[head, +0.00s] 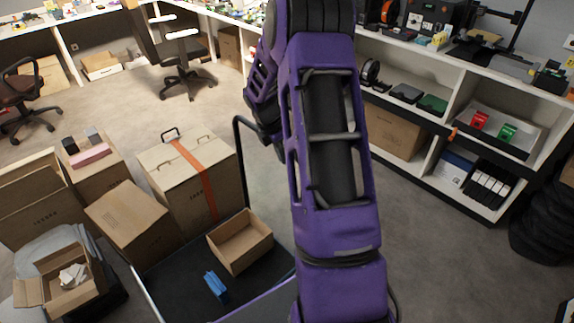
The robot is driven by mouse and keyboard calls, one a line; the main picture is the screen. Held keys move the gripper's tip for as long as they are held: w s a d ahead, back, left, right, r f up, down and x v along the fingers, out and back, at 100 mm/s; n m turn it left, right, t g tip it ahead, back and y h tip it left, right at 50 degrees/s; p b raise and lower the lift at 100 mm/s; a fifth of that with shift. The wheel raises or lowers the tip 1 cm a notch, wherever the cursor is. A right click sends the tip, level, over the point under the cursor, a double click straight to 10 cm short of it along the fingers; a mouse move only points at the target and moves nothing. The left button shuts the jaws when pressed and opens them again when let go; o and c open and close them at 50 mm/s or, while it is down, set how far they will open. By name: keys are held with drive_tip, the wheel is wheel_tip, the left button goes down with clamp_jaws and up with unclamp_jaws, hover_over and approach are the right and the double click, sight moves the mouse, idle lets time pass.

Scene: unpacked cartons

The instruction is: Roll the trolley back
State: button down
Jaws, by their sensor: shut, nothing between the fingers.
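What looks like the trolley is a dark flat deck (180,287) with a pale metal edge, low in the middle of the head view. A thin black upright bar (243,165), apparently its handle, rises at the deck's far side. Its top bends right and passes behind my purple arm. A small open carton (240,242) and a blue object (216,287) sit on the deck. My arm covers the deck's right side and the rest of the handle. My gripper's fingers do not show, so I cannot tell whether they touch the handle.
A large taped carton (187,180) stands behind the deck, with other cartons (90,165) to its left. A grey chair-like seat with an open box (70,280) is at lower left. Shelves (450,110) line the right. Bare floor lies right of my arm and behind the cartons.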

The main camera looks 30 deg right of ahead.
drive_tip(key=shift+v, duration=1.2)
